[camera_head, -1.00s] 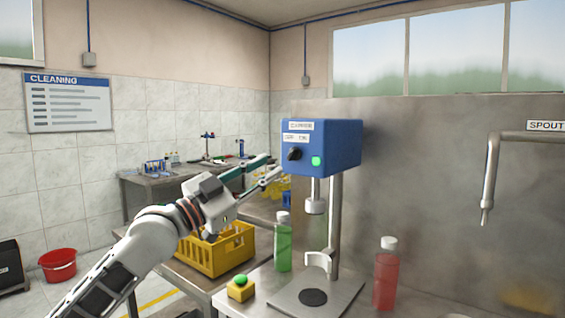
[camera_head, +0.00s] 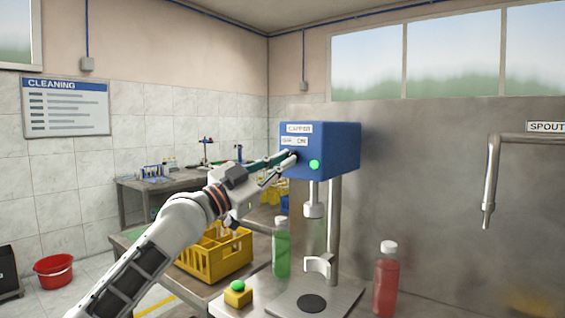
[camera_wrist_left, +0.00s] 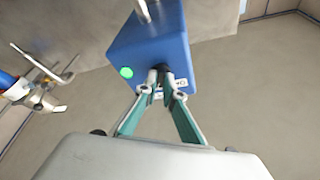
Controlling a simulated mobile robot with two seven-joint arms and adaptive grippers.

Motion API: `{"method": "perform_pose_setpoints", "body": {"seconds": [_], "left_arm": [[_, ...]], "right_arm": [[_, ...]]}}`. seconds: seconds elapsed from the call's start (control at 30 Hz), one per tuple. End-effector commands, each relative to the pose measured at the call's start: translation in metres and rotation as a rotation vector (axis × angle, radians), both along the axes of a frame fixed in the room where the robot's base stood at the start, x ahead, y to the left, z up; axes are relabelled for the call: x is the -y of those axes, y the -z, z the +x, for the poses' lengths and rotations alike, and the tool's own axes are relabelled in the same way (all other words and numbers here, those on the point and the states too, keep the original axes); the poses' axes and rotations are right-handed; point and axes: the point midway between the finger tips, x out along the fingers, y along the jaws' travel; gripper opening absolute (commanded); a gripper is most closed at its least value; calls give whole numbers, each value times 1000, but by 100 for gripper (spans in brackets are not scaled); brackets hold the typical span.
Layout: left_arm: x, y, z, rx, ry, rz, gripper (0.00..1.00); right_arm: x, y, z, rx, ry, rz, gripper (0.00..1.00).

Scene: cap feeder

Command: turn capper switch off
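The blue capper head (camera_head: 335,150) carries a green lamp (camera_head: 314,164) and a labelled front. Its black switch knob is hidden behind my fingers in the head view, but part of it shows in the wrist view (camera_wrist_left: 161,67). My left gripper (camera_head: 291,157) is at the capper front, to the left of the lamp. In the wrist view its two teal-and-grey fingers (camera_wrist_left: 161,78) come together closely, one on each side of the knob. The lamp is lit green there too. What seems to be my right gripper (camera_wrist_left: 66,92) shows at the left of the wrist view, its fingers apart and empty.
Below the capper stand a green bottle (camera_head: 281,250), a red bottle (camera_head: 386,280) and a yellow box with a green button (camera_head: 238,293). A yellow crate (camera_head: 215,258) sits beneath my left arm. A spout (camera_head: 490,185) hangs at the right.

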Motion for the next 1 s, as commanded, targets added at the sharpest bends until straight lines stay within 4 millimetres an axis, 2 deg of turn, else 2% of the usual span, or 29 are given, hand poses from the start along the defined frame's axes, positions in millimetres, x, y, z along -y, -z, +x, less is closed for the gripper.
{"method": "perform_pose_setpoints", "body": {"seconds": [0.17,0.43,0.57,0.77,1.0], "left_arm": [[0,-1,0,-2,0,-4,0],[1,-8,-3,-47,0,-71,0],[2,-12,-5,-95,1,-141,0],[3,-13,-5,-192,2,-270,0],[5,-9,-4,-314,2,-430,0]], "right_arm": [[1,-2,2,4,1,-2,0],[7,-20,12,30,8,-11,0],[11,-7,-7,-20,27,-15,0],[4,-39,-1,1,28,16,0],[-5,-71,-9,-15,32,57,0]]}}
